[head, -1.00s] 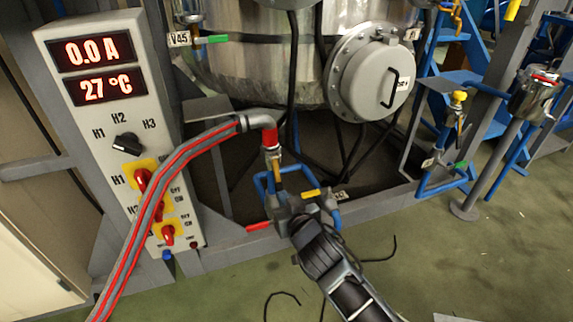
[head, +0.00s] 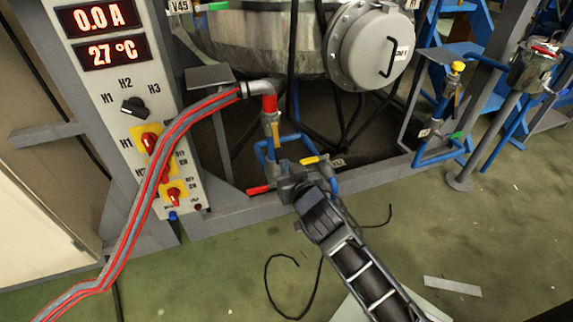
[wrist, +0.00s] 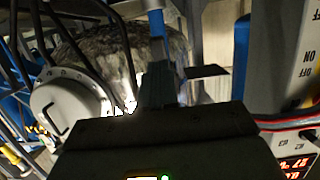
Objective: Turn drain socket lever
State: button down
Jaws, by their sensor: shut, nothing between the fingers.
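My gripper (head: 287,170) is shut and empty, low in front of the vessel frame, by the blue drain piping (head: 264,152). A red lever (head: 259,189) sticks out just left of the gripper, and a yellow lever (head: 316,159) shows just right of its tip. I cannot tell which is the drain socket lever, or whether the gripper touches either one. The hose coupling with a red band (head: 270,104) hangs above the gripper. In the wrist view the shut fingers (wrist: 160,82) point at a blue pipe (wrist: 157,26); no lever is clear there.
The control panel (head: 113,75) stands at the left, with a grey-red hose (head: 130,222) running past it. The steel vessel (head: 262,45) with its round flange (head: 369,47) is behind. A black cable (head: 268,275) lies on the mostly open green floor.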

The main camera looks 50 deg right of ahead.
jog(key=s+a, duration=0.6)
jog(key=s, duration=0.2)
jog(key=shift+s+r, duration=0.2)
jog(key=shift+s, duration=0.2)
jog(key=s+a+r+n+t+y, duration=0.25)
jog(key=s+a+y, duration=0.25)
jog(key=s+a, duration=0.65)
jog(key=s+a+r+n+y, duration=0.3)
jog(key=s+a+r+n, duration=0.15)
jog(key=s+r, duration=0.6)
notch_tip(320, 180, up, 22)
jog(key=p, duration=2.4)
jog(key=shift+s+a, duration=0.2)
jog(key=shift+s, duration=0.25)
